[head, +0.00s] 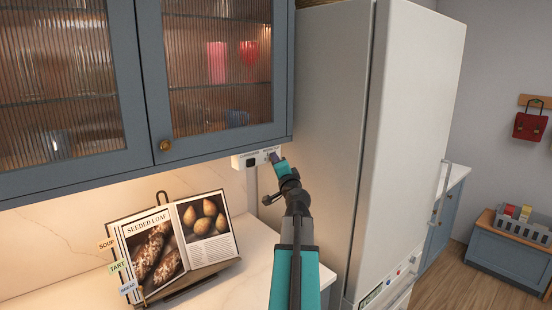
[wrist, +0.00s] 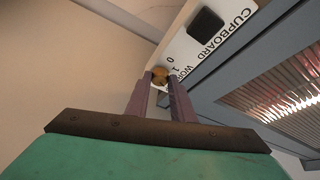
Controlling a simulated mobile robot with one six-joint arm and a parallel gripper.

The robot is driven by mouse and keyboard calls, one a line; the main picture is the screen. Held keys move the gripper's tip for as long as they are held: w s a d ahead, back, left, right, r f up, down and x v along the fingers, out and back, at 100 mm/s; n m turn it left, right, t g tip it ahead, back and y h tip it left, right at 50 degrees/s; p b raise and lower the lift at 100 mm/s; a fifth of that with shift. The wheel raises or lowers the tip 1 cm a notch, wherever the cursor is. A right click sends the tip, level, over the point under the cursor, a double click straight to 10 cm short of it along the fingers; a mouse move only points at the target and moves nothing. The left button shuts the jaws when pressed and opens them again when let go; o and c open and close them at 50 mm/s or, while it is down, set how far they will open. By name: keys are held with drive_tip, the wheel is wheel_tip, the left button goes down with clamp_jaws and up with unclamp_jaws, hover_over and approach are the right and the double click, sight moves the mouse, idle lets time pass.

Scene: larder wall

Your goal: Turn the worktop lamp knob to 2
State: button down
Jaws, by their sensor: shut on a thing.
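The white switch panel (head: 250,158) is fixed under the wall cupboard; it also shows in the wrist view (wrist: 188,53). It carries a black square switch (wrist: 206,24) by the word CUPBOARD. The small brass-coloured lamp knob (wrist: 160,74) sits beside lettering starting "WOR" and the marks 0 and 1. The 2 mark cannot be seen. My gripper (wrist: 163,84) is shut on the knob, one purple finger on each side; in the head view my gripper (head: 275,157) covers the knob. Where the knob points cannot be made out.
The blue wall cupboard (head: 145,165) with ribbed glass doors hangs directly above the panel. A tall pale fridge (head: 330,110) stands close to the right of my arm. A cookbook on a stand (head: 180,240) is on the worktop (head: 245,285) below left.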

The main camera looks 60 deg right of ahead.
drive_tip(key=shift+r+m+g+p, duration=0.15)
drive_tip(key=shift+m+g+p, duration=0.25)
drive_tip(key=shift+p, duration=0.85)
drive_tip(key=shift+m+p, duration=0.3)
drive_tip(key=c, duration=1.5)
unclamp_jaws()
drive_tip(key=shift+c, duration=0.2)
drive_tip(key=shift+s+a, duration=0.1)
drive_tip(key=b+v, duration=0.7)
drive_tip(key=v, duration=0.1)
drive_tip(key=shift+s+f, duration=0.15)
drive_tip(key=shift+f, duration=0.1)
